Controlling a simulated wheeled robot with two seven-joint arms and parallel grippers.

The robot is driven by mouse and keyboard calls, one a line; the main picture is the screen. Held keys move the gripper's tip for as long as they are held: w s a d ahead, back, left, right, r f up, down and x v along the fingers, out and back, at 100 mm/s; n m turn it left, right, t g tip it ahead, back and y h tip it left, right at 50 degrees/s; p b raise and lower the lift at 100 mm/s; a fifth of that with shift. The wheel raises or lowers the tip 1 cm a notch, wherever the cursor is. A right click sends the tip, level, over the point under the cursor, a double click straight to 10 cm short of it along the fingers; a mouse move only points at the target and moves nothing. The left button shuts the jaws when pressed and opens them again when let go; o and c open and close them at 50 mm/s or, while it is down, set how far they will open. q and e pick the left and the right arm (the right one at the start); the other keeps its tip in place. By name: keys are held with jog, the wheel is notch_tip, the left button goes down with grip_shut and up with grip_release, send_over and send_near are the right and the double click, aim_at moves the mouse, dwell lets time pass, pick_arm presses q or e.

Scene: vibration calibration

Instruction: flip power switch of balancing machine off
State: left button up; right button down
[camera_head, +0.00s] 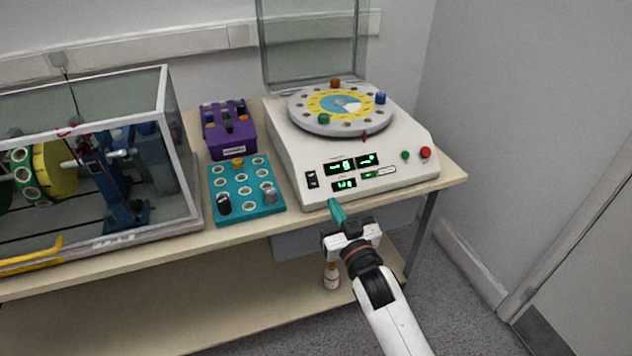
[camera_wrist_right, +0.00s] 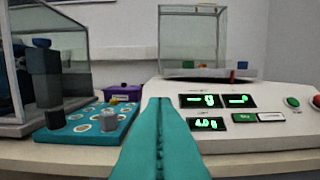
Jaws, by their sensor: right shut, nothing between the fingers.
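The balancing machine (camera_head: 290,160) is a white box with a sloped front panel and a round disc (camera_head: 341,107) on top. Its green displays (camera_head: 340,166) are lit. The black power switch (camera_head: 312,179) sits at the panel's left end in the head view. In the right wrist view my fingers hide the switch. My right gripper (camera_head: 336,208) has teal fingers, shut and empty, just in front of the panel's lower edge, below and right of the switch. In the right wrist view the shut fingers (camera_wrist_right: 160,135) point at the panel (camera_wrist_right: 225,141), left of the displays. My left gripper is not in view.
A teal tray with holes (camera_head: 245,205) and a purple box (camera_head: 229,130) stand left of the machine. A clear-sided enclosure (camera_head: 184,160) with a yellow wheel is further left. Green (camera_head: 405,155) and red (camera_head: 425,152) buttons are at the panel's right. A bottle (camera_head: 331,277) stands on the lower shelf.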

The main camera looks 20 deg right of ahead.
send_near(313, 179)
jog(key=w+r, duration=0.4)
jog(key=r, duration=0.1)
jog(key=shift+w+a+f, duration=0.15)
jog(key=shift+w+f, duration=0.8)
jog(key=shift+w, duration=0.15)
jog(key=shift+w+f, duration=0.45)
jog(key=shift+w, duration=0.05)
